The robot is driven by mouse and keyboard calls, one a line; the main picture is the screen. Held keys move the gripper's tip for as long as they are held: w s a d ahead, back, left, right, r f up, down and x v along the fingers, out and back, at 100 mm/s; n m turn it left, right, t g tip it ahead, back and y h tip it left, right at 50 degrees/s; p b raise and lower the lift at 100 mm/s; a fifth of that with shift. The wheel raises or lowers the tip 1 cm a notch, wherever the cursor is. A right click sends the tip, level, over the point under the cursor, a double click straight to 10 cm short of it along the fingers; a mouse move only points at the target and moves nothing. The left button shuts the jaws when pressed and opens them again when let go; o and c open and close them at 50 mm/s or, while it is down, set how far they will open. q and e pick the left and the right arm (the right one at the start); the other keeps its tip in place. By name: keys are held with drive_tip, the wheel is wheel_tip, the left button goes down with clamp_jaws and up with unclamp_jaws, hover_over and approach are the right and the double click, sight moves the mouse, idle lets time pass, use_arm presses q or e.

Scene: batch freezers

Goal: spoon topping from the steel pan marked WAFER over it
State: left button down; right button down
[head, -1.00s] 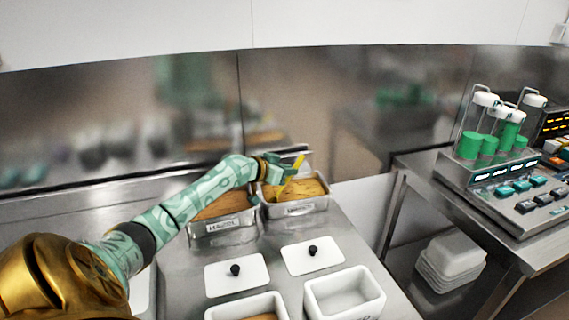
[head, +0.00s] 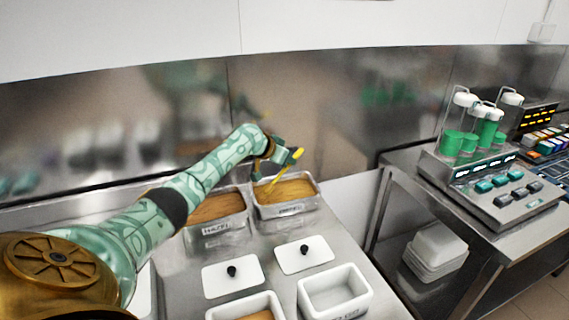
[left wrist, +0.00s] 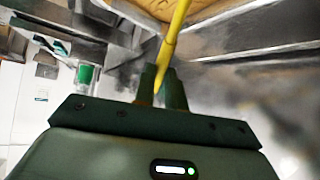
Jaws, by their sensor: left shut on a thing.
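My left gripper (head: 287,157) is shut on a yellow spoon (head: 284,173). The gripper is above the far side of the right-hand steel pan (head: 292,210), and the spoon slants down to the left into or just over its golden-brown topping. I cannot tell whether the spoon's lower end is buried. This pan's label is too blurred to read surely. In the left wrist view, the spoon (left wrist: 175,38) runs from between the fingers up to the topping. My right gripper is not in view.
A steel pan marked HAZEL (head: 221,227) stands left of it. Two white lids with black knobs (head: 232,280) (head: 304,256) lie in front. Nearer are an empty white tub (head: 335,294) and another tub (head: 246,302) with brown contents. A control console (head: 490,190) stands at right.

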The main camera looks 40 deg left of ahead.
sight(297, 154)
use_arm(q)
drive_tip(key=shift+w+d+r+g, duration=0.1)
drive_tip(key=shift+w+r+g, duration=0.1)
drive_tip(key=shift+w+g, duration=0.3)
drive_tip(key=shift+w+f+g+b, duration=0.15)
drive_tip(key=shift+w+g+b, duration=0.7)
drive_tip(key=shift+b, duration=0.35)
drive_tip(key=shift+w+g+b, duration=0.35)
drive_tip(key=shift+w+b, duration=0.05)
drive_tip(key=shift+b, duration=0.85)
drive_tip(key=shift+w+r+b, duration=0.1)
drive_tip(key=shift+r+b, duration=0.2)
drive_tip(key=shift+b, duration=0.2)
